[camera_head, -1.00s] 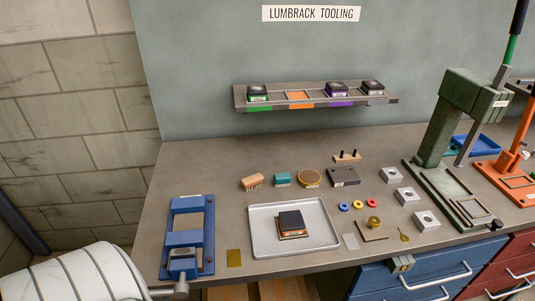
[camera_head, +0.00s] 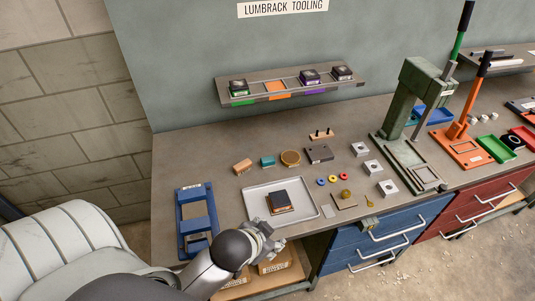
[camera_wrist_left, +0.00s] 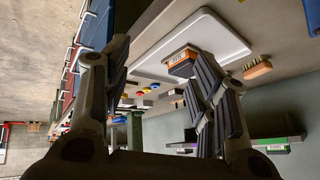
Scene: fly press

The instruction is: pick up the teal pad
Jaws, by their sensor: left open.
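The teal pad (camera_head: 267,161) is a small teal block lying on the bench behind the tray, between a wooden brush (camera_head: 242,166) and a round brass-coloured disc (camera_head: 290,158). My left gripper (camera_head: 268,238) is at the front edge of the bench, in front of the tray and well apart from the pad. In the left wrist view its two fingers (camera_wrist_left: 165,62) are spread with nothing between them. I cannot make out the pad in that view; a finger covers part of the bench there. My right gripper is not in view.
A light tray (camera_head: 314,209) holds a dark block on a wooden base (camera_head: 280,202). A blue fixture (camera_head: 183,222) stands to its left. Rings, grey blocks and a green press (camera_head: 411,110) are to the right. A tool shelf (camera_head: 357,79) is on the back wall.

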